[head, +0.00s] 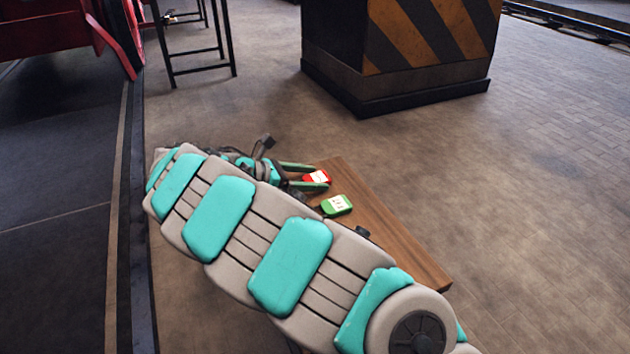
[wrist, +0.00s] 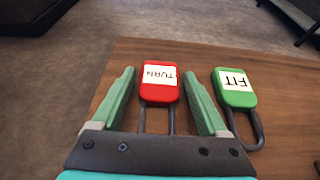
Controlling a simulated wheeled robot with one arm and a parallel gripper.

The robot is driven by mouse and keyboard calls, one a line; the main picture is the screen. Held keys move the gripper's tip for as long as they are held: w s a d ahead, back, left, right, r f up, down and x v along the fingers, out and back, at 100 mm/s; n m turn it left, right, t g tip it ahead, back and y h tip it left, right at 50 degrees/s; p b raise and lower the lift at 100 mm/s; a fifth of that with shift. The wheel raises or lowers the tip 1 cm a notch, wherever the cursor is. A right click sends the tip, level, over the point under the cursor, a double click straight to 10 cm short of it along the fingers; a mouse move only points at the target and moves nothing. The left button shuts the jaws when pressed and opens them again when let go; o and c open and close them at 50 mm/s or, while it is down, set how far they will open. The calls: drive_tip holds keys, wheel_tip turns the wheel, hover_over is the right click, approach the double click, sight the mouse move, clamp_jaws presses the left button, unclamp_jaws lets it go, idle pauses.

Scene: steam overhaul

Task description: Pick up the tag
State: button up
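My gripper (wrist: 159,73) is open, with one green finger on each side of the red tag and a visible gap on both sides. The red tag's shackle points back toward the palm, which hides its end. I cannot tell the fingers' exact height over the table.
The wooden table (head: 395,237) is partly hidden by my arm. A striped pillar base (head: 400,60) stands beyond it. A black metal stand (head: 195,55) and red machinery (head: 118,35) are at the upper left. Open paved floor lies to the right.

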drive_tip(key=c, duration=1.1)
drive_tip(key=shift+r, duration=0.1)
